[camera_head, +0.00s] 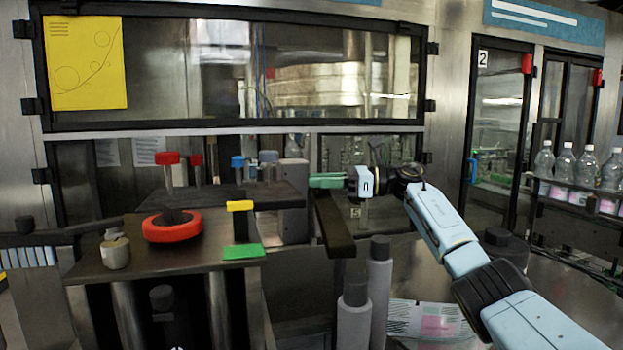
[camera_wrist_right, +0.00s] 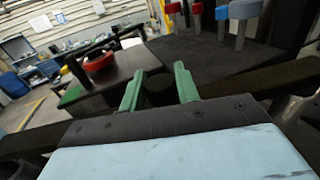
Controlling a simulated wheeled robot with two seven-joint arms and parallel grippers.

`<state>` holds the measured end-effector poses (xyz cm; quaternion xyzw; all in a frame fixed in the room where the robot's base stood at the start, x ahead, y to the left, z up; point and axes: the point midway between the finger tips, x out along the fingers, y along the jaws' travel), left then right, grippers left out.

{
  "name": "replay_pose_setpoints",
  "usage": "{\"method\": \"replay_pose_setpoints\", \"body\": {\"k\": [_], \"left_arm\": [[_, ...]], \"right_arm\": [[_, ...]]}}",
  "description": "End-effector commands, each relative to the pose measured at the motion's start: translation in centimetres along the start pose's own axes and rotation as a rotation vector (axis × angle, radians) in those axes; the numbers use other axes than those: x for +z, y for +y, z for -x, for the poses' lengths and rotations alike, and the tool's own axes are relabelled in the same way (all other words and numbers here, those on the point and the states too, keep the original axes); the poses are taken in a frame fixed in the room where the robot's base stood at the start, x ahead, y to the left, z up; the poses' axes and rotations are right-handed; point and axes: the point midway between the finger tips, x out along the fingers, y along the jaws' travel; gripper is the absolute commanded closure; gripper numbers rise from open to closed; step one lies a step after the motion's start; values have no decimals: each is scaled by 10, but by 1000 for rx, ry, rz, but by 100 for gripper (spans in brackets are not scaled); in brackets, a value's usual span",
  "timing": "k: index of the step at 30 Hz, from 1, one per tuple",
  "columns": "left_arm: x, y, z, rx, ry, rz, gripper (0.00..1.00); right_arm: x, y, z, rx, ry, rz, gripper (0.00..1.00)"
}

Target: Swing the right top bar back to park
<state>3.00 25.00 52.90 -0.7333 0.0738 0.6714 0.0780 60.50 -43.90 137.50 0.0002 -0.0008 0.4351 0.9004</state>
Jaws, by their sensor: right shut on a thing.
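The right top bar (camera_head: 333,228) is a dark, flat bar in the middle of the head view. It runs from under my right gripper (camera_head: 318,181) towards the front, beside the dark upper plate. In the right wrist view the bar (camera_wrist_right: 262,80) crosses behind the gripper. My right gripper's green fingers (camera_wrist_right: 158,78) stand on either side of a short dark knob (camera_wrist_right: 158,95) and are shut on it. The fingers hide the knob in the head view. My left gripper is not in view.
Red and blue-capped posts stand on the dark plate (camera_head: 275,192). Grey cylinders (camera_head: 379,285) stand below the bar. Bottles (camera_head: 588,168) line the right.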

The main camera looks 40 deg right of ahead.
Motion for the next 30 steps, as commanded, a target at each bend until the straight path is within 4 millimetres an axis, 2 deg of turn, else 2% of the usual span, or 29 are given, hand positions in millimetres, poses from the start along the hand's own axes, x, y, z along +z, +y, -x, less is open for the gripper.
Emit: {"method": "replay_pose_setpoints", "body": {"k": [14,15,19,30], "left_arm": [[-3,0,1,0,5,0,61],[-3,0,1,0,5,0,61],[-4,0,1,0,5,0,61],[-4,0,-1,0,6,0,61]], "right_arm": [[-1,1,1,11,3,0,100],[-1,1,0,11,3,0,66],[-1,1,1,10,3,-1,49],[-1,0,6,7,3,-1,48]]}}
